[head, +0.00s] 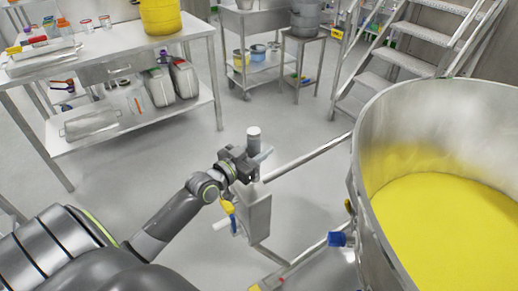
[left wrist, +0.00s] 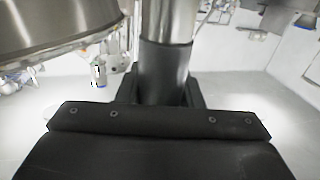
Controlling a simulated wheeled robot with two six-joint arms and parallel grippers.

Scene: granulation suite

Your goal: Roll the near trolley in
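The near trolley carries a large round steel bowl (head: 365,150) of yellow powder (head: 450,225) at the right of the head view. Steel tubes (head: 310,157) run from the bowl to an upright handle post with a pale top (head: 254,137). My left gripper (head: 246,165) is at this post, just below its top. In the left wrist view the post (left wrist: 168,60), with a dark sleeve, stands between the fingers, which sit close against both sides. The bowl's underside (left wrist: 55,28) shows at the upper left there. My right gripper is out of view.
A steel bench (head: 105,68) with bottles, a yellow tub (head: 160,16) and grey canisters (head: 186,78) stands at the left. Steel steps (head: 410,55) rise at the back right. Small tables (head: 255,18) stand at the back. Grey floor (head: 275,115) between them is clear.

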